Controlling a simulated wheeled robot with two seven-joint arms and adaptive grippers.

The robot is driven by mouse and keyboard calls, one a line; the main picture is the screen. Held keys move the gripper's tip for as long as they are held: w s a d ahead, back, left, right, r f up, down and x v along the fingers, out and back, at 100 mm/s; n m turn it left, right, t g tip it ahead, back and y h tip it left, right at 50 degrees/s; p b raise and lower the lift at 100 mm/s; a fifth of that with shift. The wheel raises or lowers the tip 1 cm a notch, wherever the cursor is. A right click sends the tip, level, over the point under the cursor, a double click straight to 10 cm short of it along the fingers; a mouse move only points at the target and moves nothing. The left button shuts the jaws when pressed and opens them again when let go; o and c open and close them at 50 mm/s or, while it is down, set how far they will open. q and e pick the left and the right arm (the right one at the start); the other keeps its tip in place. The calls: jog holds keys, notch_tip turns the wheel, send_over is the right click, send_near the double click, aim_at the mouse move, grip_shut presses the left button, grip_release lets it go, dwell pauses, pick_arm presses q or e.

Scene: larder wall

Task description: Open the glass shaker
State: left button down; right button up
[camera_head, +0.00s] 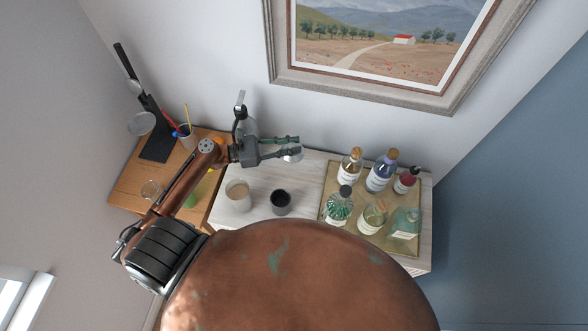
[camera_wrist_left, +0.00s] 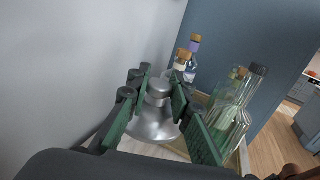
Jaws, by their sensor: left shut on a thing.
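My left gripper (camera_head: 296,146) has its green-padded fingers closed around a silver, bell-shaped metal piece with a knob on top, which looks like the glass shaker's top (camera_wrist_left: 155,120). Its bright lower edge also shows just beneath the fingers in the head view (camera_head: 293,157). The piece looks upright in the wrist view (camera_wrist_left: 158,88), with a finger on each side of the knob. I cannot make out a glass body below it, so I cannot tell whether it sits on the shaker or is apart from it. My right gripper is not in view.
Right of the gripper, a gold tray (camera_head: 328,179) holds several stoppered bottles. A cream cup (camera_head: 238,195) and a dark cup (camera_head: 281,201) stand on the pale top in front. The wall is close behind.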

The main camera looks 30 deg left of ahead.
pick_arm(q)
jog(key=shift+f+b, duration=0.35)
jog(key=shift+f, duration=7.85)
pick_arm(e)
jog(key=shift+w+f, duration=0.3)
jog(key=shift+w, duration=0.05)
pick_arm(q)
jog(key=shift+f, duration=0.15)
jog(key=c, duration=1.7)
grip_release()
jog(key=shift+c, duration=0.2)
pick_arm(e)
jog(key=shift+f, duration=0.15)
